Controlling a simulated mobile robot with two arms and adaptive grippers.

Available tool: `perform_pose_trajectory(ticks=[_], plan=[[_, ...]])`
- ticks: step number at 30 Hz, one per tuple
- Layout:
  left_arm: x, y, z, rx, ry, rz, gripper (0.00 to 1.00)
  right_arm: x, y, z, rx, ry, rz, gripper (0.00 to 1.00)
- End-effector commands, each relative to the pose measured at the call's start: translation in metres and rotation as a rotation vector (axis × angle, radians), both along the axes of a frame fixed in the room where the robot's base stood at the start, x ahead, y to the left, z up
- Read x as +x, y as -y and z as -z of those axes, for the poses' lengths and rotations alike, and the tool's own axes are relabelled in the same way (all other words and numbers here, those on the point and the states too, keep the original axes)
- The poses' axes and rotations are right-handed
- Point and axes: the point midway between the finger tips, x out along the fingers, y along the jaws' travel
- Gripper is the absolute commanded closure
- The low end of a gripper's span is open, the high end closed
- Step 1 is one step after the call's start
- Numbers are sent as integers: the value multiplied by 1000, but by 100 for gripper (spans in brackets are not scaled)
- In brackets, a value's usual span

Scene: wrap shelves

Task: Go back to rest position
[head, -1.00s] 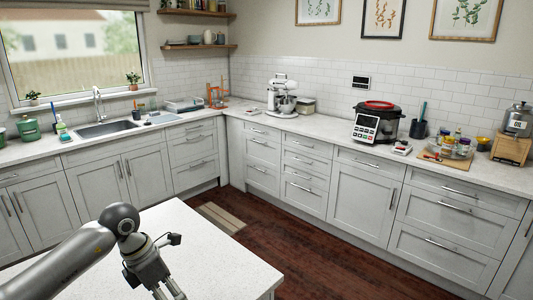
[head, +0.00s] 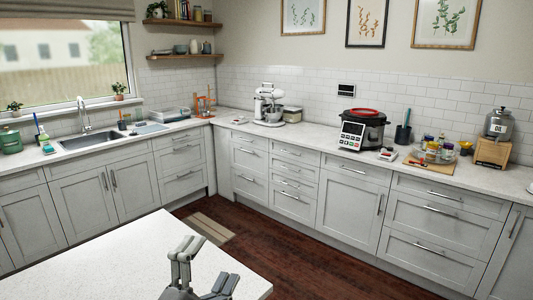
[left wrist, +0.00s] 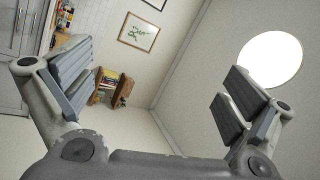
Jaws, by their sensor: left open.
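My left gripper (head: 205,268) shows at the bottom of the head view, over the near white countertop. Its fingers point up and stand apart with nothing between them. In the left wrist view both fingers of the left gripper (left wrist: 165,90) are spread wide and empty, with wall and ceiling behind them. My right gripper is in neither view.
The near white countertop (head: 110,262) looks bare. Across the dark wood floor (head: 305,262) runs an L-shaped counter with a sink (head: 95,139), a stand mixer (head: 268,105), a multicooker (head: 362,128) and a wooden board (head: 428,165) with jars. A striped mat (head: 212,226) lies on the floor.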

Motion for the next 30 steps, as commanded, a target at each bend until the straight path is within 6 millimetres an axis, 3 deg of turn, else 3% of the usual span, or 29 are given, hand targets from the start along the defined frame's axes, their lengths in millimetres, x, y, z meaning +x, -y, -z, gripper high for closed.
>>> perform_pose_trajectory(ticks=[4, 7, 12, 15, 18, 27, 30], plan=[[-5, -49, 54, -227, -288, -188, 0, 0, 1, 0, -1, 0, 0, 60], [-21, -76, 101, -356, -496, -310, 0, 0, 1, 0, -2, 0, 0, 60], [-77, -106, 185, -540, -875, -501, 0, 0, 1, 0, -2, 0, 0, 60], [-122, -112, 227, -613, -1090, -595, 0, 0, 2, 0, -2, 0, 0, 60], [-164, -112, 255, -663, -1268, -666, 0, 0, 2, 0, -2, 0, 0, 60], [-278, -98, 297, -732, -1696, -805, 0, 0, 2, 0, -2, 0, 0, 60], [-265, -98, 326, -722, -1690, -807, 0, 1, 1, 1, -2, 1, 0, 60]])
